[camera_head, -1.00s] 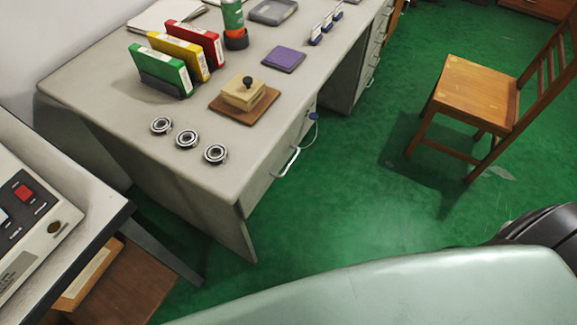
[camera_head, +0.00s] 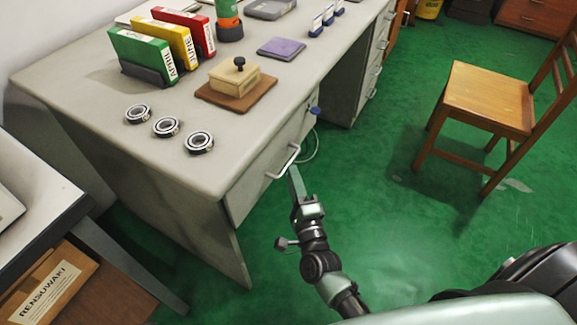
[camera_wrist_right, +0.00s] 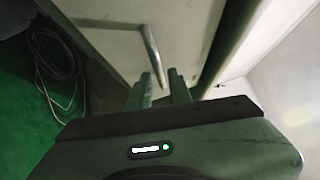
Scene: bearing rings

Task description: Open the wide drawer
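The wide drawer (camera_head: 254,182) is under the desk top at its near right side, and its front looks flush with the desk. Its pale bar handle (camera_head: 285,163) sticks out from the front. My right gripper (camera_head: 293,171) is at the handle, pointing up at it from the floor side. In the wrist view the handle (camera_wrist_right: 151,45) runs down toward the gap between the two fingertips (camera_wrist_right: 161,83). The fingers stand apart, one on each side of the handle's end. I cannot tell contact. My left gripper is not in view.
Three bearing rings (camera_head: 167,127), a wooden box (camera_head: 234,80) and colored binders (camera_head: 170,45) sit on the desk (camera_head: 180,170). A blue-tagged key (camera_head: 314,110) hangs near the drawer's far end. A wooden chair (camera_head: 487,98) stands right. Green floor between is clear.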

